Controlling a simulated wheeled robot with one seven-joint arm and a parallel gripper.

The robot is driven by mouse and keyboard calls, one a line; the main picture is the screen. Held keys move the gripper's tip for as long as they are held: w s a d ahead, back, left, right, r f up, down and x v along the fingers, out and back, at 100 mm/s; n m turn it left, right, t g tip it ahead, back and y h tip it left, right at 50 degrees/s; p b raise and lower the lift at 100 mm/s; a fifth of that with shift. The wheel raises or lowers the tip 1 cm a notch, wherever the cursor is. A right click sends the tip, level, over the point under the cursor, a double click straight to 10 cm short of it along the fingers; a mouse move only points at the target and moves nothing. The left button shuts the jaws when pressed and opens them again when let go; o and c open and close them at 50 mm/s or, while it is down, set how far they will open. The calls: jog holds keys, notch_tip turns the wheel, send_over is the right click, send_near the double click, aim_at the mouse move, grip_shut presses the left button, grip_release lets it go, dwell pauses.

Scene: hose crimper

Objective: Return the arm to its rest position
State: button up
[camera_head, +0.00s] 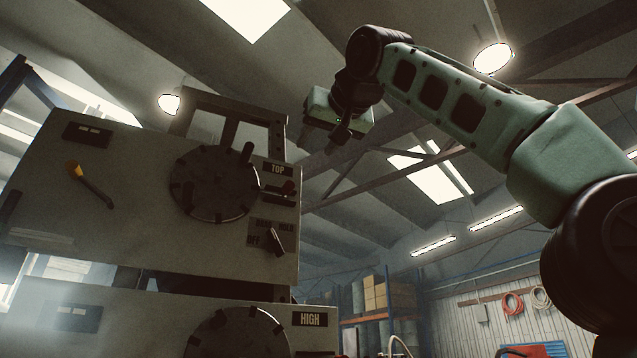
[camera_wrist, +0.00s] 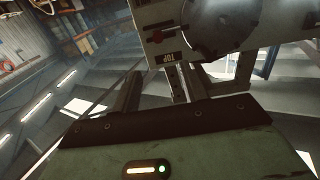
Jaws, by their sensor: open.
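My arm (camera_head: 455,98) is raised and bent, reaching from the right side of the head view up and over to the left. In the wrist view the same dial (camera_wrist: 222,22) and TOP label (camera_wrist: 165,57) appear upside down beyond the gripper.
A lower panel with a HIGH label (camera_head: 310,319) sits below. A metal frame (camera_head: 235,115) rises behind the upper panel. Shelving with boxes (camera_head: 377,292) and wall-hung hoses (camera_head: 512,302) stand in the background. The space between the crimper and my arm looks open.

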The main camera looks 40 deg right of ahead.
dwell(0.3)
